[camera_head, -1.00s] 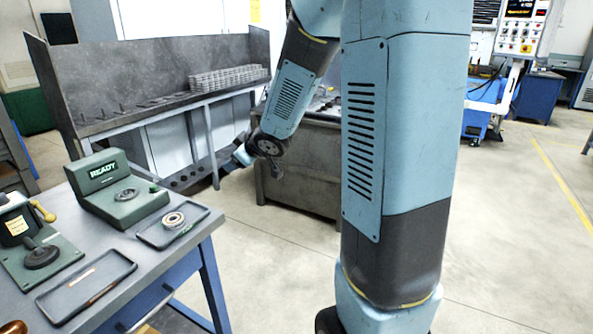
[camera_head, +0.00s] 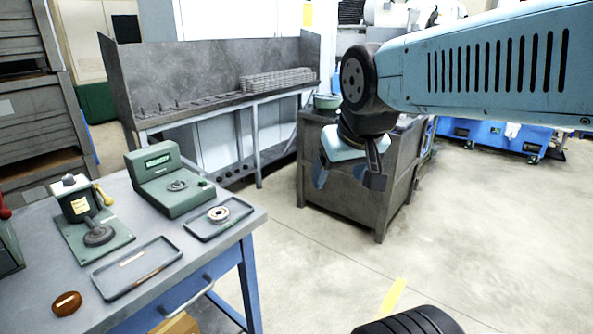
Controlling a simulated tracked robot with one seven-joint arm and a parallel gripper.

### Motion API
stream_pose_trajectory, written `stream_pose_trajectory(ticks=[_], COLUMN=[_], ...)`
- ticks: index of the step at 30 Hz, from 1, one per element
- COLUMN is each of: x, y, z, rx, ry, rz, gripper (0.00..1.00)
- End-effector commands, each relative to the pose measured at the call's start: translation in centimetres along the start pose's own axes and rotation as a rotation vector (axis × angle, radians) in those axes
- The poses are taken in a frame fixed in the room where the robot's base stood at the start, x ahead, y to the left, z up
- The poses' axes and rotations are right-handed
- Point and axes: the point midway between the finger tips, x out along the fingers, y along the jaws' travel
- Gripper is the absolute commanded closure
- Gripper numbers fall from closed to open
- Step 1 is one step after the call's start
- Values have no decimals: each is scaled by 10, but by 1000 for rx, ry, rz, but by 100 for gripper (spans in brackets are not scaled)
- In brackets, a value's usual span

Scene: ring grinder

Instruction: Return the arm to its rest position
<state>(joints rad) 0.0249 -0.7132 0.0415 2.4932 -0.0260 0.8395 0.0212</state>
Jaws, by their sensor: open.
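My gripper (camera_head: 347,180) hangs from the end of my blue arm (camera_head: 490,62), which reaches in from the right edge. The two fingers point down and stand apart, with nothing seen between them. The gripper is in front of a dark metal bin (camera_head: 345,205) in the picture. I cannot tell how far it is from the bin's wall. The rest of my arm is outside the view on the right.
A workbench (camera_head: 225,245) at left holds a green gauge (camera_head: 168,178), a tray with a ring (camera_head: 218,214), an empty-looking tray (camera_head: 137,268) and a lever press (camera_head: 92,218). A grey rack (camera_head: 200,75) stands behind. The floor (camera_head: 490,240) at right is clear.

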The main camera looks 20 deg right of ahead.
Motion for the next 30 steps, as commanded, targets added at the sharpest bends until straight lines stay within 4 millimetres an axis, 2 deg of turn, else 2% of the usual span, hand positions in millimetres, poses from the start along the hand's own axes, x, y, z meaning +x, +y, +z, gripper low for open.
stream_pose_trajectory(ticks=[3, 6, 30], x=[-8, -9, -9], y=[5, 3, 3], z=[14, 17, 17], rx=[13, 15, 15], ry=[-23, -31, -31], rz=[-33, -42, -41], gripper=[24, 24, 24])
